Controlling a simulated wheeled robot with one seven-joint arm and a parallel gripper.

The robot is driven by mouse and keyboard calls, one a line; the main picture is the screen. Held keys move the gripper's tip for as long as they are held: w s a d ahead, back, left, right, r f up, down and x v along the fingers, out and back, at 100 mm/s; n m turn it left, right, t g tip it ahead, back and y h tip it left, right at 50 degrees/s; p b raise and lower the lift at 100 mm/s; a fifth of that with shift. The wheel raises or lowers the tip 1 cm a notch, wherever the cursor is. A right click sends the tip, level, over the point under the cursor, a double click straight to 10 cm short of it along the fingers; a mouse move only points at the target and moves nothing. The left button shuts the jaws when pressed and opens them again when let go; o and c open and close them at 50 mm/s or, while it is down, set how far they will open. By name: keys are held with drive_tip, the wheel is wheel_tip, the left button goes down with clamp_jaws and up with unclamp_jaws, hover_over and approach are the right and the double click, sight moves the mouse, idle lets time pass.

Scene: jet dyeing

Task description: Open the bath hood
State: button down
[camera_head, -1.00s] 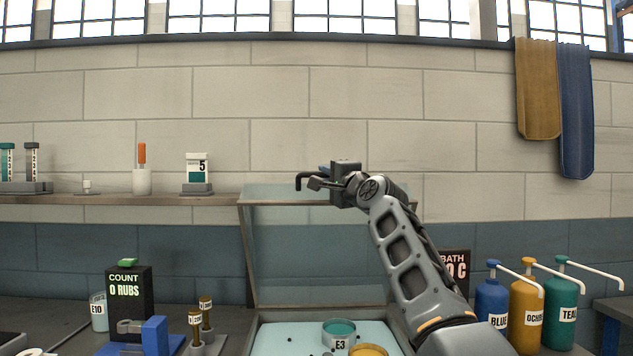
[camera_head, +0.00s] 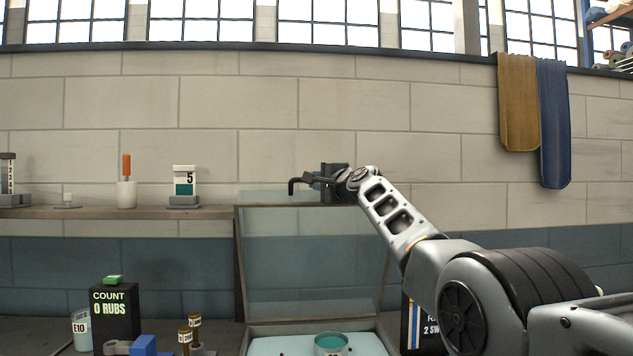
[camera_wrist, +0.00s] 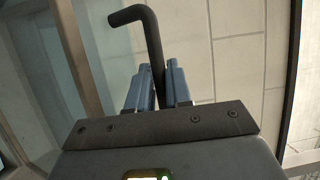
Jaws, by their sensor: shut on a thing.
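The bath hood (camera_head: 312,262) is a clear pane in a brown-grey frame. It stands raised, nearly upright, above the back of the pale bath (camera_head: 268,347). Its dark bent handle (camera_head: 292,186) shows at the top, and in the wrist view the handle (camera_wrist: 152,40) runs down between the blue fingertips. My gripper (camera_head: 314,181) is shut on the handle; it also shows in the wrist view (camera_wrist: 158,88). The hood's framed pane (camera_wrist: 70,60) fills the left of that view. The grip contact is partly hidden by the fingers.
A teal pot (camera_head: 332,343) stands in the bath. A black count box (camera_head: 114,312) and a labelled beaker (camera_head: 82,330) stand to the left. A shelf (camera_head: 120,212) with small items runs behind. Two cloths (camera_head: 518,105) hang at right. My arm covers the right side.

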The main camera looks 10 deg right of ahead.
idle(0.4)
drive_tip(key=c, duration=1.4)
unclamp_jaws()
drive_tip(key=shift+s+d+f+b, duration=0.15)
drive_tip(key=shift+s+d+b, duration=0.15)
drive_tip(key=shift+s, duration=0.2)
drive_tip(key=b+v, duration=0.1)
drive_tip(key=v, duration=0.5)
drive_tip(key=shift+s+b, duration=0.3)
drive_tip(key=shift+b, duration=0.1)
